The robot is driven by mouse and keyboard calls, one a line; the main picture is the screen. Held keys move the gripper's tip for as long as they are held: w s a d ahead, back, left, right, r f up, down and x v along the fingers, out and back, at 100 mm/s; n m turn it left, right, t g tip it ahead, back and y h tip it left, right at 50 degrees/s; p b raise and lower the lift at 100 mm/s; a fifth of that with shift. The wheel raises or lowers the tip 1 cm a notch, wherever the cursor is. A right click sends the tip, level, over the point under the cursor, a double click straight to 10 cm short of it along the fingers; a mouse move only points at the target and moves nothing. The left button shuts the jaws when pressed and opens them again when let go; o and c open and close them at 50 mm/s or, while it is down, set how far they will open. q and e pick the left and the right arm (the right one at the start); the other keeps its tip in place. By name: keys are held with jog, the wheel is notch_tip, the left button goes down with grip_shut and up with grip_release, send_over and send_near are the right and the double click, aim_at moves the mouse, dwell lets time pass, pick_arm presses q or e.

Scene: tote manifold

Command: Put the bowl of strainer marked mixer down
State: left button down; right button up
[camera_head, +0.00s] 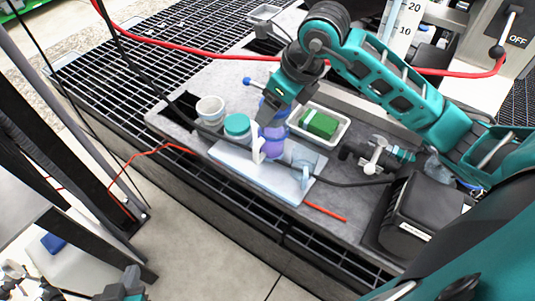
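The gripper hides part of the bowl. No mixer marking is readable.
A white cup (210,108) and teal-lidded jar (237,125) stand left of the plate. A white tray (341,133) with a green block (319,124) lies behind right. A valve fitting (375,158) and black box (420,215) are to the right. Dark cables cross the bench.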

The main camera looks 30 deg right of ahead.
jog(key=shift+d+f, duration=0.1)
jog(key=shift+f, duration=0.25)
notch_tip(320, 180, down, 19)
jog(key=shift+f+b, duration=0.1)
jog(key=shift+b, duration=0.95)
jog(key=shift+f, duration=0.15)
jog(key=o, duration=1)
jog(key=shift+c, duration=0.2)
